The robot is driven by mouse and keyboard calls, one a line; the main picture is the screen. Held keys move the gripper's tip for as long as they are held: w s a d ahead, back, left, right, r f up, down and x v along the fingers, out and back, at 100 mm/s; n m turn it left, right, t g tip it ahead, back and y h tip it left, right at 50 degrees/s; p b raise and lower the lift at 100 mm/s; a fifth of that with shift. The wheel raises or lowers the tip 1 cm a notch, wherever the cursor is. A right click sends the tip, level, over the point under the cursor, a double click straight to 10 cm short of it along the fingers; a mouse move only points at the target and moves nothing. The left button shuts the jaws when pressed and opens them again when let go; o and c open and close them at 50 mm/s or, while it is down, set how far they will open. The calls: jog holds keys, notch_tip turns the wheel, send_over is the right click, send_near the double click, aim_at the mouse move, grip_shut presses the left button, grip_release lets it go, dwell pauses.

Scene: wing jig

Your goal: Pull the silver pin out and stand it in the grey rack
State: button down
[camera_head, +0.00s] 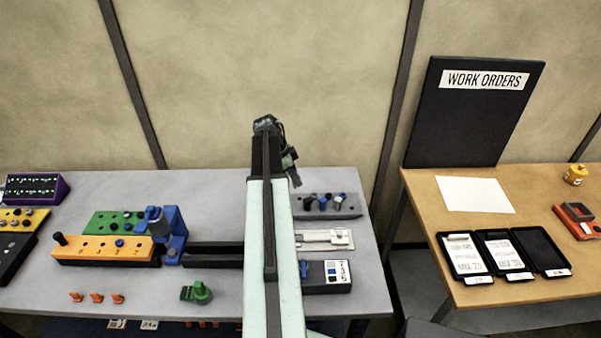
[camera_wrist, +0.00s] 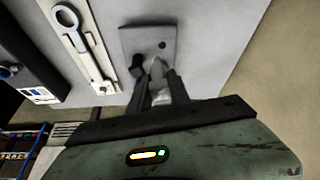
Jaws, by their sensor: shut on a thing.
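The grey rack (camera_head: 350,210) stands at the back right of the grey table. Several pins with dark, blue and pale tops show on it. In the wrist view, the rack's end (camera_wrist: 132,36) has one bare dark hole and a black-topped piece beside my left finger. My gripper (camera_wrist: 159,84) is shut on a pale silver piece, which looks like the silver pin (camera_wrist: 157,70). The pin's far end shows close to the rack; I cannot tell whether they touch. In the head view, my gripper (camera_head: 292,174) is small and dark at the rack's left end, and the pin cannot be made out.
A white tray with a ring-ended tool (camera_wrist: 78,38) lies close to the rack; a dark box (camera_head: 325,275) stands in front. An orange block (camera_head: 105,250), a blue clamp (camera_head: 172,240) and a green block (camera_head: 105,221) are at left. A wooden table (camera_head: 510,290) stands right.

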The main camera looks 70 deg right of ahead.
jog(key=b+x, duration=0.4)
jog(key=w+b+x, duration=0.1)
jog(key=b+x, duration=0.1)
jog(key=shift+s+d+f, duration=0.1)
jog(key=shift+d+f, duration=0.25)
jog(key=shift+d, duration=0.1)
dwell(0.5)
jog(key=shift+f+b, duration=1.4)
jog(key=shift+b, duration=0.3)
jog(key=c, duration=1.1)
grip_release()
jog(key=shift+r, duration=0.15)
